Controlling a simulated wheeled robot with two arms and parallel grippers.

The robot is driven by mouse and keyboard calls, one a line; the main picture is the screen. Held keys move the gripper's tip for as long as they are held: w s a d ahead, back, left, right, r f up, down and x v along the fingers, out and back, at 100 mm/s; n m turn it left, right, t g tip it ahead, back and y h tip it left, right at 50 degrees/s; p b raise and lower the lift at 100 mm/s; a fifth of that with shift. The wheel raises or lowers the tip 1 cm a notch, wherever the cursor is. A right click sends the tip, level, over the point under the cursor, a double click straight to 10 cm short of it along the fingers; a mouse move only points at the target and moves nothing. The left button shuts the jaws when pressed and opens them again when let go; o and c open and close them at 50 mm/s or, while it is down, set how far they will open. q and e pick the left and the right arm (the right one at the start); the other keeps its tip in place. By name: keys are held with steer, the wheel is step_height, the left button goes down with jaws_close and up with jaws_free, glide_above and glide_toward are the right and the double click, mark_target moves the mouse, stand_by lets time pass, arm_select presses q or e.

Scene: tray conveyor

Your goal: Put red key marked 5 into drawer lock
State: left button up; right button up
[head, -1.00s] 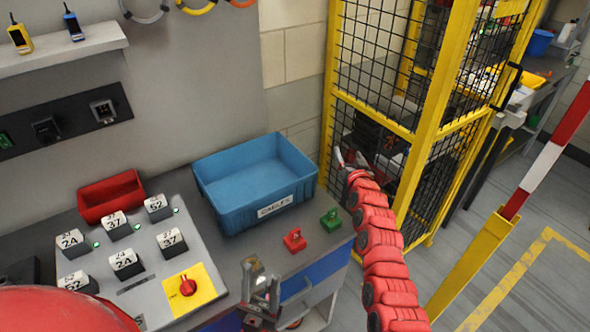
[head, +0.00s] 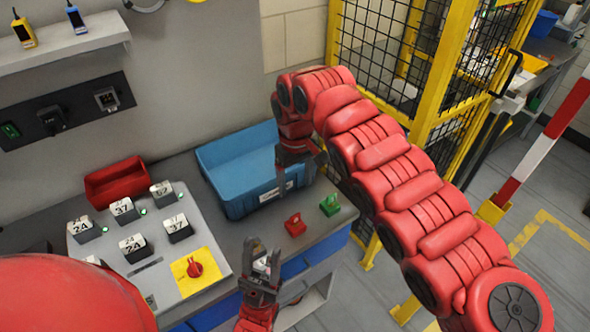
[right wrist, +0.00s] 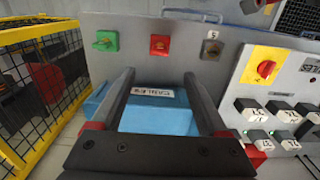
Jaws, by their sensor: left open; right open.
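A red key (head: 295,225) stands on the grey counter in front of the blue bin; it also shows in the right wrist view (right wrist: 160,45). I cannot read a number on it. A grey lock-like piece (right wrist: 211,47) with a white tag reading 5 sits beside it. My left gripper (head: 262,254) is open around or just over this grey piece, partly hiding it; contact is unclear. My right gripper (head: 300,167) is open and empty above the bin's front right side, apart from the red key. Its fingers (right wrist: 158,78) frame the bin in the wrist view.
A green key (head: 330,205) stands right of the red one. The blue bin (head: 222,190) has a label. A sloped panel (head: 155,286) with numbered blocks and a red knob (head: 194,267) is at left. A red tray (head: 118,183) is behind. A yellow cage (head: 437,90) stands right.

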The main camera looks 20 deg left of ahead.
mark_target(295, 215)
step_height(295, 215, down, 13)
steer(key=p, duration=0.4)
steer(key=shift+a+f, duration=0.1)
steer(key=shift+a, duration=0.05)
steer(key=shift+w+f, duration=0.1)
steer(key=shift+f, duration=0.6)
steer(key=shift+c, duration=0.3)
jaws_close()
steer(key=shift+r+p, duration=0.2)
steer(key=shift+p, duration=0.15)
steer(key=shift+r+p, duration=0.95)
steer(key=shift+r, duration=0.65)
